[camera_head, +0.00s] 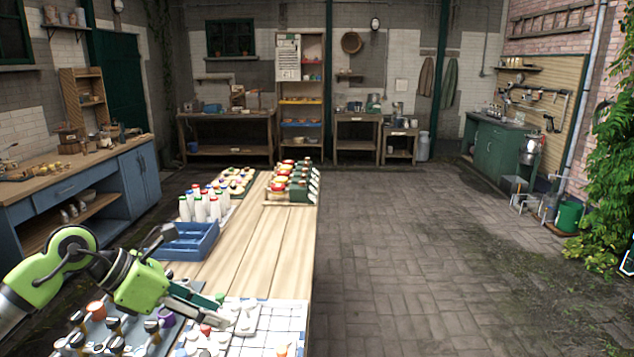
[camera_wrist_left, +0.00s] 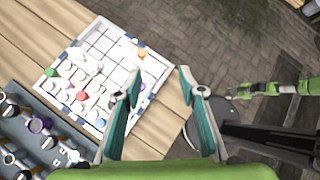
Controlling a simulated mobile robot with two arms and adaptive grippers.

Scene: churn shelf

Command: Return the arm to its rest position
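My left arm comes in from the left in the head view. Its lime-green gripper (camera_head: 222,309) is above the near end of the wooden table. In the left wrist view the two teal finger pads of the left gripper (camera_wrist_left: 160,80) stand apart with nothing between them. Past the fingertips lies a white tray with a blue grid (camera_wrist_left: 112,50), bearing several white pieces and a few coloured ones. My right arm (camera_wrist_left: 275,89) shows as a small lime-green limb at the right of the left wrist view; its fingers are too small to read.
A grey tray (camera_wrist_left: 35,120) with dark-and-white items and coloured caps lies beside the grid tray. Farther along the table (camera_head: 255,255) are a blue crate (camera_head: 190,243), white bottles (camera_head: 200,208) and a rack of red-topped items (camera_head: 297,182). The paved floor (camera_head: 430,260) to the right is clear.

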